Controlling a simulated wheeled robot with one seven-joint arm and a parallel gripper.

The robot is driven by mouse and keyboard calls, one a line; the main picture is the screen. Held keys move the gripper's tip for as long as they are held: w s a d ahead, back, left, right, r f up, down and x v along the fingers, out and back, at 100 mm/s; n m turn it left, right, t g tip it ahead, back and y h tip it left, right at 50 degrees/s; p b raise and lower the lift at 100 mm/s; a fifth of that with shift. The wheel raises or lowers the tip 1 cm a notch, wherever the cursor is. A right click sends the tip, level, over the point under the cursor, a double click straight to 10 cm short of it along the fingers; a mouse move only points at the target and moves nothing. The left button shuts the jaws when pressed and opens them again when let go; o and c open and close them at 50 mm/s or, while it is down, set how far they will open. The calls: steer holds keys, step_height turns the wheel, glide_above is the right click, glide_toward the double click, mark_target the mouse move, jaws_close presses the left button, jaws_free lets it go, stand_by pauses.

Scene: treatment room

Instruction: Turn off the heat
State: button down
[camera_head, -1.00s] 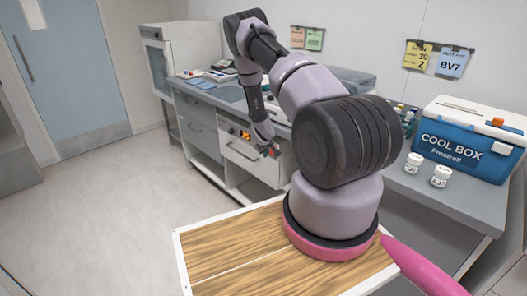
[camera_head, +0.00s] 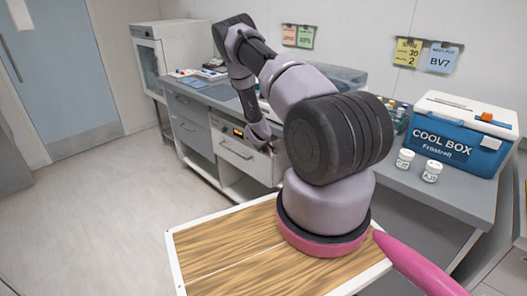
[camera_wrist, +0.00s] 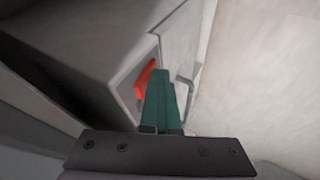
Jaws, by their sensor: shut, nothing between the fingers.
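A drawer-like unit with a white front (camera_head: 236,153) sits under the counter, with a small lit orange display (camera_head: 238,132) on its upper front. In the wrist view an orange-red switch-like piece (camera_wrist: 146,76) stands on a pale front face, just left of my gripper's green fingers. My gripper (camera_wrist: 165,80) is shut and empty, its tips close beside this piece; I cannot tell whether they touch. In the head view my gripper (camera_head: 268,147) is small, at the right part of the unit's front, and the orange-red piece is not visible there.
The grey counter (camera_head: 430,190) carries a blue cool box (camera_head: 455,140) and two white jars (camera_head: 404,159) at right. A metal handle (camera_wrist: 187,88) shows right of the fingers. The floor at left is clear.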

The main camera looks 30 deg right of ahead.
steer(key=shift+d+r, duration=0.1)
steer(key=shift+r, duration=0.8)
steer(key=shift+w, duration=0.1)
